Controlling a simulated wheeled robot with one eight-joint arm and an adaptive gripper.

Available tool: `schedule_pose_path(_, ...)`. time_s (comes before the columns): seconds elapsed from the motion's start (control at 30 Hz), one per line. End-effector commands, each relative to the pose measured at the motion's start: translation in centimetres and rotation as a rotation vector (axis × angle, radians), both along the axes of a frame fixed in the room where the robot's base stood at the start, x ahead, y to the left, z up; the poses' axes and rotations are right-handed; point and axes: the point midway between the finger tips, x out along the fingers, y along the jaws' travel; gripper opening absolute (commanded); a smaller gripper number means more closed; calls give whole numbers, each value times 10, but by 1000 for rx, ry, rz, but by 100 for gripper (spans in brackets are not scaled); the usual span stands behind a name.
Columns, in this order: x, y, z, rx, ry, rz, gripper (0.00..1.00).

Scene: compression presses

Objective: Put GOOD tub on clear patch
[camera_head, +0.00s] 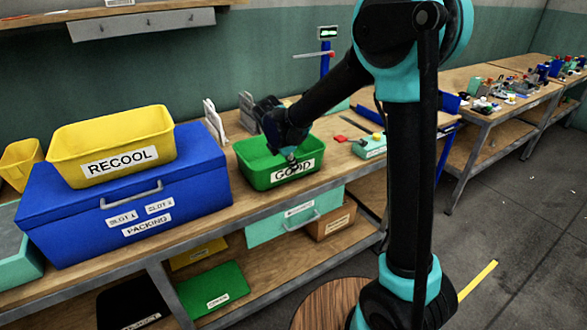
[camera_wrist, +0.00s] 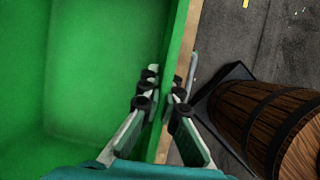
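The green GOOD tub (camera_head: 254,178) stands at the front of the bench, between the blue packing box and the teal scale base. My gripper (camera_head: 291,160) reaches down to its front wall, near the label. In the wrist view my gripper (camera_wrist: 165,82) straddles the wall of the GOOD tub (camera_wrist: 95,70), with one finger inside and one outside. The fingers are close together with the wall between them and look shut on it. The tub looks empty where its inside shows. I cannot make out a marked clear patch.
A yellow RECOOL tub (camera_head: 108,146) sits on the blue packing box (camera_head: 85,220) to the left. Grey upright plates (camera_head: 215,120) stand behind the GOOD tub. A teal device (camera_head: 370,147) with small red and yellow parts is to its right. A wooden barrel (camera_wrist: 270,120) stands on the floor.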

Motion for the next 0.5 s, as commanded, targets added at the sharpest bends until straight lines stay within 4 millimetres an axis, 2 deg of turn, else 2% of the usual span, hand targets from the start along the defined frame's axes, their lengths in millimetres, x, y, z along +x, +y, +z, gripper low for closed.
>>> schedule_pose_path(0.1,0,0,-8,0,0,0,0)
schedule_pose_path(0.43,0,0,-10,0,0,0,0)
schedule_pose_path(0.5,0,0,-10,0,0,0,12)
